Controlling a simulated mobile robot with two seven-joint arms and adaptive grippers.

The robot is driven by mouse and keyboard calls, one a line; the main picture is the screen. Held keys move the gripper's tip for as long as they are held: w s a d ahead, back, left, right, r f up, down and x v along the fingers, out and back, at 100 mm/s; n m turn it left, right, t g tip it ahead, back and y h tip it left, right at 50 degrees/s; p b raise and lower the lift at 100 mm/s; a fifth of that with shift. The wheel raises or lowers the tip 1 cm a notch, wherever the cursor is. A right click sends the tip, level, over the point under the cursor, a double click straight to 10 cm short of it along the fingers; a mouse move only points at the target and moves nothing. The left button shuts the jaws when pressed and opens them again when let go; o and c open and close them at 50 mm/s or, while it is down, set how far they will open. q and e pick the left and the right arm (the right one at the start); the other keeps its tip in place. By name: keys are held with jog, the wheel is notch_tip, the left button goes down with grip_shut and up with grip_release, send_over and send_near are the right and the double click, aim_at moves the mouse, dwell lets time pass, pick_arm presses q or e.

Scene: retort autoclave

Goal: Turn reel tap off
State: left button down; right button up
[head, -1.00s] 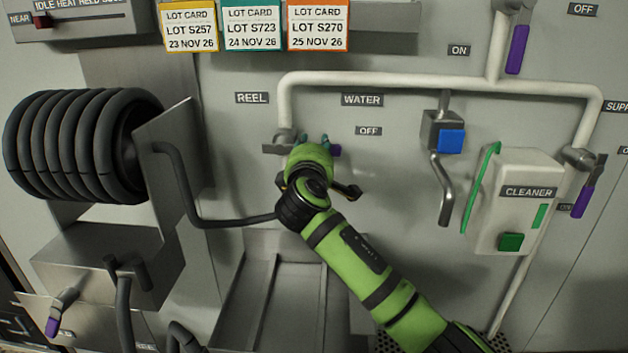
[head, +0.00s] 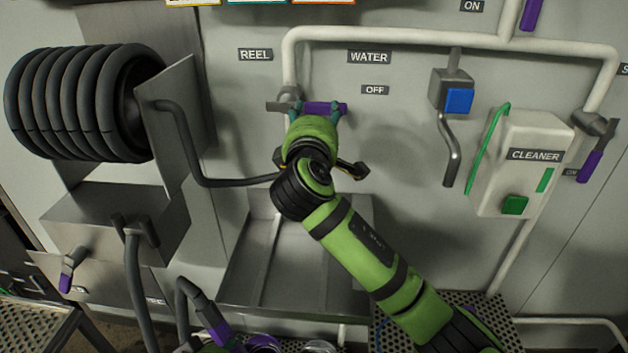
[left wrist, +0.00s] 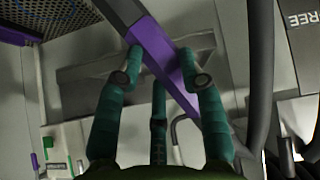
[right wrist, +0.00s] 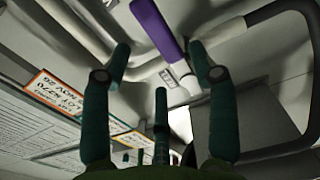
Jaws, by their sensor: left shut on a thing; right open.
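The reel tap has a purple handle (head: 322,107) lying level, pointing right from the pipe end, below the WATER label and left of the OFF label. My right gripper (head: 318,116) is open, its fingertips near both ends of the handle. In the right wrist view the handle (right wrist: 153,25) shows between and beyond the fingertips (right wrist: 158,50); contact cannot be told. My left gripper (left wrist: 160,62) is shut on a purple grip (left wrist: 153,48). In the head view this purple-gripped hose end (head: 212,322) is at the bottom edge, with that gripper mostly cut off.
A hose reel (head: 85,105) is at left. A metal sink tray (head: 300,290) lies below the tap. The blue-marked lever (head: 458,100), cleaner dispenser (head: 522,165) and another purple-handled valve (head: 592,165) are on the wall at right. Perforated shelving (head: 30,335) is at lower left.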

pick_arm(q)
jog(key=shift+r, duration=0.1)
pick_arm(e)
jog(key=shift+s, duration=2.8)
